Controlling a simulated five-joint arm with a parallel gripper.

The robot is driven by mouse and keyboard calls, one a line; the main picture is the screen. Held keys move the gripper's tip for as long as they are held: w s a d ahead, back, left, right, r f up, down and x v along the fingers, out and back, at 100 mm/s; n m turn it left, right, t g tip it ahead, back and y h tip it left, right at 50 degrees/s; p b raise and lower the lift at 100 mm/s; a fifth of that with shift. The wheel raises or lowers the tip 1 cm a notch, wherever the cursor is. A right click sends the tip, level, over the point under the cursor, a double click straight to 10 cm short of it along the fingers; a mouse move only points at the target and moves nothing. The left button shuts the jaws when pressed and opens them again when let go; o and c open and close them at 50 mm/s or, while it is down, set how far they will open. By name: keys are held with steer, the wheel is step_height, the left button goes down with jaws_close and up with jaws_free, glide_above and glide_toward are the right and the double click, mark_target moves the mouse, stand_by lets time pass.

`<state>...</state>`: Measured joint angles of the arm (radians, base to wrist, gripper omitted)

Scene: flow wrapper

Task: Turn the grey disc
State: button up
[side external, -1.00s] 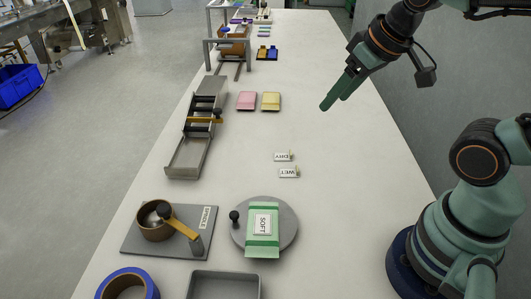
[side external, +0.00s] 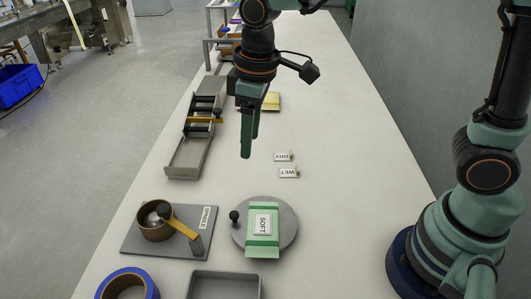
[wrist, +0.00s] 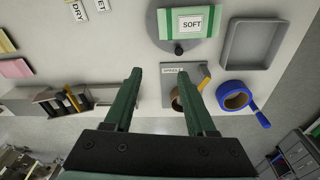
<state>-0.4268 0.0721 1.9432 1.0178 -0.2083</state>
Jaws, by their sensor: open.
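The grey disc (side external: 287,225) lies flat on the table in the side view, with a black knob (side external: 234,216) standing at its left rim. A green packet (side external: 263,244) with a white SOFT label lies across it. In the wrist view the disc (wrist: 165,22) is at the top, partly cut off, with its knob (wrist: 178,50) at the lower edge. My gripper (side external: 246,156) hangs above the table, beyond the disc in the side view, touching nothing. In the wrist view my gripper (wrist: 159,72) shows two spread green fingers with nothing between them.
A grey plate (side external: 190,246) marked SPINDLE carries a brown cup and yellow arm left of the disc. A blue tape roll (side external: 149,283) and grey tray (side external: 225,276) stand at the front. DRY (side external: 283,157) and WET (side external: 289,173) tags lie behind the disc. A roller rack (side external: 187,157) stands left.

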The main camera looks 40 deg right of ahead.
steer(key=n+g, duration=0.1)
steer(key=n, duration=0.1)
glide_toward(234, 213)
steer(key=shift+h, duration=0.3)
steer(key=f, duration=0.8)
steer(key=shift+a, duration=0.3)
jaws_close()
steer(key=shift+r, duration=0.1)
stand_by(0.6)
